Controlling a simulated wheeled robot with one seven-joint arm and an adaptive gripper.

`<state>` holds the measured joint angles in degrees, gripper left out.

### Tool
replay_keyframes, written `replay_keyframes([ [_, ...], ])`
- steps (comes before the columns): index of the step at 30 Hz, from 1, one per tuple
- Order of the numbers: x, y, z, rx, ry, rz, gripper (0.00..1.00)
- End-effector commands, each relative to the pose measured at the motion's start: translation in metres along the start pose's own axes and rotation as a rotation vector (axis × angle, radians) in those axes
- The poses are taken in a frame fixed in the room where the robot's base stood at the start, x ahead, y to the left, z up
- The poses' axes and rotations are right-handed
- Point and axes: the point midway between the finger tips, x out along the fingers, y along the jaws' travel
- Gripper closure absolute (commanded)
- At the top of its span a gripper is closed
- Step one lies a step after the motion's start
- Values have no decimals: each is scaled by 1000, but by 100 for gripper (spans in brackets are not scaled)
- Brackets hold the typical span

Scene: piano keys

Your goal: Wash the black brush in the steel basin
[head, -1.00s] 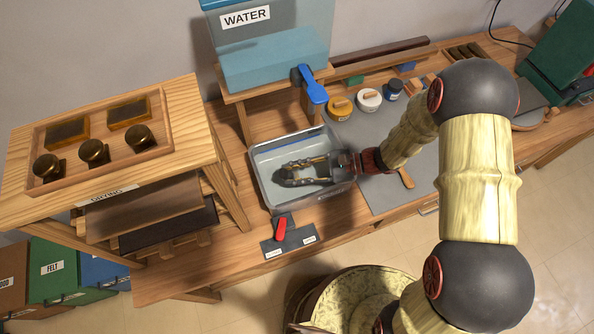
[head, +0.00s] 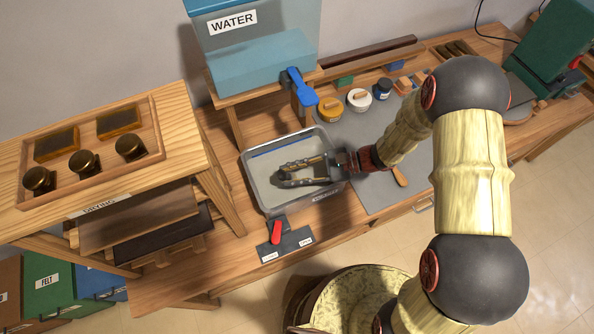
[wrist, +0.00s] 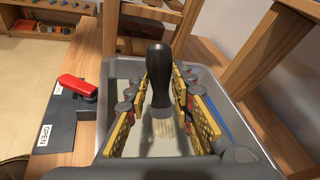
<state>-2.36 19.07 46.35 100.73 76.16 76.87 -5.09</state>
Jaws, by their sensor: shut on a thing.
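The black brush (wrist: 155,75) shows in the wrist view, its dark handle upward and its pale bristles (wrist: 163,127) downward. My gripper (wrist: 162,90) is shut on it, with a yellow-padded finger on each side of the handle. The steel basin (head: 256,182) lies around and below the brush, and my gripper (head: 283,175) reaches over it from the right in the head view. The brush is hard to make out among the fingers there. Whether the bristles touch the basin floor or water is unclear.
A water tank (head: 262,60) with a blue tap handle (head: 302,88) stands behind the basin. A red lever (head: 275,232) sits on a labelled plate in front. A wooden drying stand (head: 190,150) is at left. Several jars stand on a grey mat (head: 375,190) at right.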

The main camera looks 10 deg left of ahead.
Motion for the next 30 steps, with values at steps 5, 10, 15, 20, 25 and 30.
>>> replay_keyframes([
  [5,12,3,5,-1,-1,1,100],
  [10,13,3,5,-1,0,-1,100],
  [15,4,0,1,-1,1,-3,100],
  [20,-8,-2,-4,0,1,-2,100],
  [25,-20,-5,-8,-2,0,-2,100],
  [30,-21,-5,-8,-1,-1,0,100],
])
